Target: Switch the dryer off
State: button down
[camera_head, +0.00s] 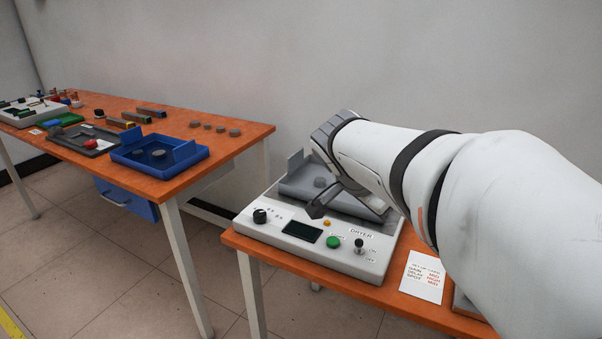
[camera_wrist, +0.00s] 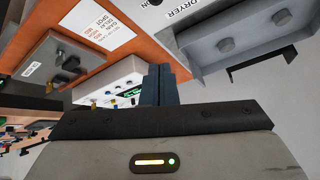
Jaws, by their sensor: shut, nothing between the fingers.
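The dryer (camera_head: 310,262) is a pale box on the near orange table, with a grey tray (camera_head: 285,190) on its back part. Its toggle switch (camera_head: 359,246) has a dark ball tip and stands at the front right beside ON and OFF marks. The lever seems to point up, but its setting is hard to tell. My gripper (camera_head: 318,209) is shut and empty, above the dryer's panel, left of and behind the switch. In the wrist view the shut fingers (camera_wrist: 158,84) show, with the dryer's lettered edge (camera_wrist: 190,20) at the upper right. The switch is not clear there.
The panel also has a black knob (camera_head: 260,216), a dark screen (camera_head: 301,231), an orange button (camera_head: 327,223) and a green button (camera_head: 333,242). A printed card (camera_head: 423,276) lies right of the dryer. Another orange table (camera_head: 190,180) with a blue tray (camera_head: 160,165) stands left.

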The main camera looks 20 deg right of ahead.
jog(key=shift+a+f+v, duration=0.15)
jog(key=shift+v, duration=0.9)
jog(key=shift+a+f+v, duration=0.1)
jog(key=shift+a+v, duration=0.05)
jog(key=shift+v, duration=0.9)
jog(key=shift+s, duration=0.2)
